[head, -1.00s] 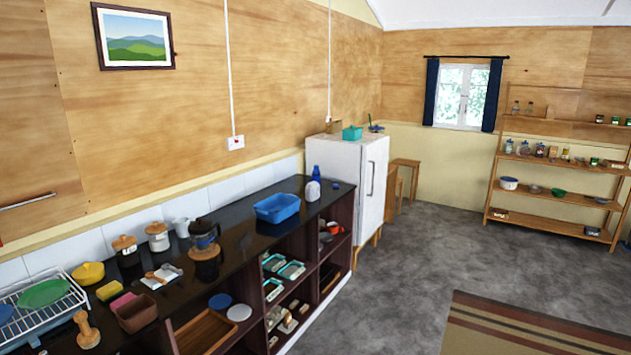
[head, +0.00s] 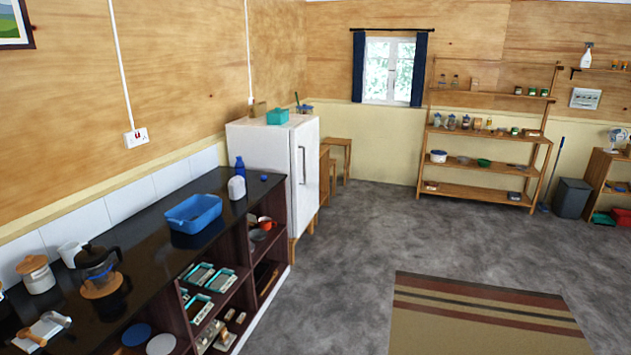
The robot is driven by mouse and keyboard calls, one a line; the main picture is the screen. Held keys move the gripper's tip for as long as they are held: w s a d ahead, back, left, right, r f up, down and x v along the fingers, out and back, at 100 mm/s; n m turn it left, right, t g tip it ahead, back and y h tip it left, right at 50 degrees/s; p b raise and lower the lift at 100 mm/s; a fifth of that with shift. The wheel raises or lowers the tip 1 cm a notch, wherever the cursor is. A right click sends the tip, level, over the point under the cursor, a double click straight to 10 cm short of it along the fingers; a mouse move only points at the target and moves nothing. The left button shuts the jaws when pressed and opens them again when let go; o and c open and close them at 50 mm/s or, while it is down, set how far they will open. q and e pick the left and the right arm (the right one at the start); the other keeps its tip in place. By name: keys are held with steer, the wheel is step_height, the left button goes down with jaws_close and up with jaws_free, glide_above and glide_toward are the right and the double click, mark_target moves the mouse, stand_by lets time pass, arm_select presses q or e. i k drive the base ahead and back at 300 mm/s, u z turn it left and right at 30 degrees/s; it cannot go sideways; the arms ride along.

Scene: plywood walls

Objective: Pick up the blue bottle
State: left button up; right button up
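The blue bottle (head: 239,167) stands upright at the far end of the dark counter (head: 140,235), close to the wall. A white rounded object (head: 237,188) stands just in front of it and hides its lower part. A blue tub (head: 193,213) sits on the counter nearer to me. Neither of my grippers shows in the head view.
A white fridge (head: 302,180) stands just past the counter's end. A French press (head: 98,266) and a lidded jar (head: 36,274) stand on the nearer counter. Open shelves (head: 206,338) lie under it. The grey floor (head: 350,240) to the right is clear, with a striped rug (head: 480,315).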

mark_target(239, 167)
steer(key=z, duration=0.25)
steer(key=i, duration=2)
steer(key=u, duration=0.45)
steer(key=i, duration=1.75)
steer(key=u, duration=0.9)
